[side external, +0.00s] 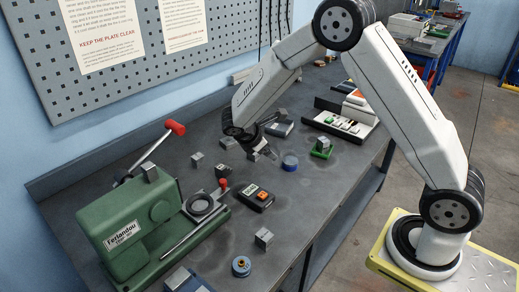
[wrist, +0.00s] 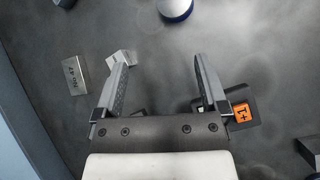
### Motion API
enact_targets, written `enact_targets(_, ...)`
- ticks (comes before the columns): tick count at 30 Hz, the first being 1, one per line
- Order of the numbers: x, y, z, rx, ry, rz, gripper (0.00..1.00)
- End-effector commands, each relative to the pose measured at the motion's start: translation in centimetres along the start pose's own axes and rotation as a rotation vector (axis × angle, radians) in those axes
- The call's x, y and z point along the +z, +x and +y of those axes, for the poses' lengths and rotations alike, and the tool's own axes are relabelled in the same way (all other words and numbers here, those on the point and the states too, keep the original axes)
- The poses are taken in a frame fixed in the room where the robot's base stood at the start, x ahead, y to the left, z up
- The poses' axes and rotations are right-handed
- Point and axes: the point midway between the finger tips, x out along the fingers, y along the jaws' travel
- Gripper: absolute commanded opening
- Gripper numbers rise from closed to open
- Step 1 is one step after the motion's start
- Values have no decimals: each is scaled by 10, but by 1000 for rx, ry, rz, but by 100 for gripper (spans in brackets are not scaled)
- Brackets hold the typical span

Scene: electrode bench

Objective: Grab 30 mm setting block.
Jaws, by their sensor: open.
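My gripper (wrist: 160,62) is open, with nothing between its fingers in the wrist view. In the side view my gripper (side external: 270,152) hangs over the middle of the bench. A small light grey block (wrist: 119,58) lies by the tip of the left finger, which partly covers it. A flat grey block with dark lettering (wrist: 75,76), reading something like "No.47", lies farther left. In the side view small grey blocks stand on the bench, one left of my gripper (side external: 197,160) and one near the front (side external: 263,238). I cannot read 30 mm on any block.
The green machine (side external: 130,235) fills the front left. A green holder (side external: 322,151) and trays stand at the right. A pegboard wall backs the bench.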

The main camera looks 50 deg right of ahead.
Motion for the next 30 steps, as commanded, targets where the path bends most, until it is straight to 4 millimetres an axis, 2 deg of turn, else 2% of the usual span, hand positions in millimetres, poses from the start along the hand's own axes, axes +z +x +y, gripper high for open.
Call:
enact_targets(6,-8,18,48,98,-223,-223,93)
enact_targets(12,-13,24,78,159,-353,-388,93)
enact_targets(18,-15,25,90,183,-397,-455,93)
enact_targets(25,-16,27,89,183,-400,-459,93)
enact_targets(30,-24,37,86,182,-400,-458,93)
